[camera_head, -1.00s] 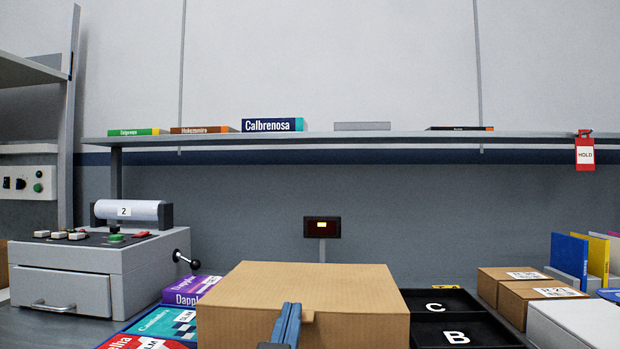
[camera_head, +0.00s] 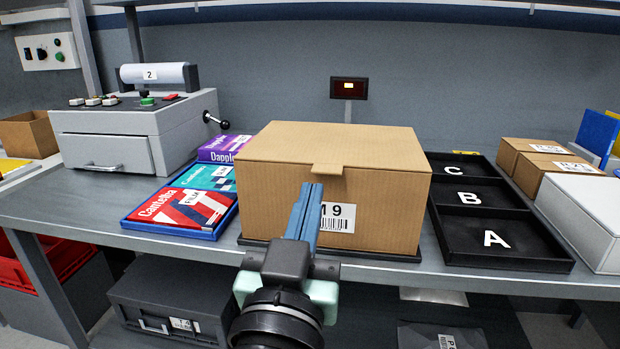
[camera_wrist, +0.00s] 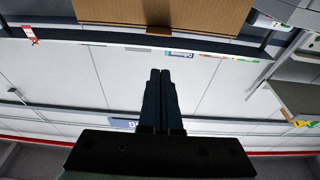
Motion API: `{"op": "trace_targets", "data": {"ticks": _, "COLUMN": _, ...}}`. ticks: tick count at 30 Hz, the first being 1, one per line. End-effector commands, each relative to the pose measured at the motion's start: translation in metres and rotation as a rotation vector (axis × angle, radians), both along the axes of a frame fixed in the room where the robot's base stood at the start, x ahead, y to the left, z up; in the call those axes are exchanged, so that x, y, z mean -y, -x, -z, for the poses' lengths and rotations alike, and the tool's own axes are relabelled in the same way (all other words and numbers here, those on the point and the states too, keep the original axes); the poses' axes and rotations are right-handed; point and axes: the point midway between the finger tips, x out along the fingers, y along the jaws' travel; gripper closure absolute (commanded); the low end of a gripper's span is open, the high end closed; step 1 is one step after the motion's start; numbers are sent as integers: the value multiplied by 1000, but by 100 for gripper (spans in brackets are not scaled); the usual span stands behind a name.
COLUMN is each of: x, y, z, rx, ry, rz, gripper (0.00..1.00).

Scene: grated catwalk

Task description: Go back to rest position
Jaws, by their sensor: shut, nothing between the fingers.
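My gripper (camera_head: 312,192) is in the middle of the head view, its blue fingers pressed together and empty. It points up and forward in front of a closed cardboard box (camera_head: 392,205). The fingers hide part of the box's front and of its label; whether they touch the box I cannot tell. In the wrist view my gripper (camera_wrist: 160,75) shows as two dark fingers side by side, with the cardboard box (camera_wrist: 200,12) beyond their tips at the top edge.
Left of the box, books lie in a blue tray (camera_head: 150,222), beside a grey machine (camera_head: 105,150). Right of it stand a black tray (camera_head: 455,225) marked A, B and C, small cartons (camera_head: 550,165) and a white box (camera_head: 590,215). A grey drawer unit (camera_head: 165,290) is below the bench.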

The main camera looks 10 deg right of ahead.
Motion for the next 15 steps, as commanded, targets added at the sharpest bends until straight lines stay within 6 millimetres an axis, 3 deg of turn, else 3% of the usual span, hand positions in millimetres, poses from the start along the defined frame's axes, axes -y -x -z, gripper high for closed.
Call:
{"op": "trace_targets", "data": {"ticks": 2, "x": -4, "y": 4, "z": -11, "rx": 27, "ry": 5, "rz": -18, "gripper": 100}}
{"op": "trace_targets", "data": {"ticks": 5, "x": -15, "y": 12, "z": -49, "rx": 115, "ry": 22, "rz": -77, "gripper": 100}}
{"op": "trace_targets", "data": {"ticks": 8, "x": -32, "y": 34, "z": -109, "rx": 269, "ry": 48, "rz": -168, "gripper": 100}}
{"op": "trace_targets", "data": {"ticks": 13, "x": -55, "y": 110, "z": -214, "rx": 608, "ry": 91, "rz": -312, "gripper": 100}}
{"op": "trace_targets", "data": {"ticks": 15, "x": -54, "y": 102, "z": -249, "rx": 578, "ry": 94, "rz": -304, "gripper": 100}}
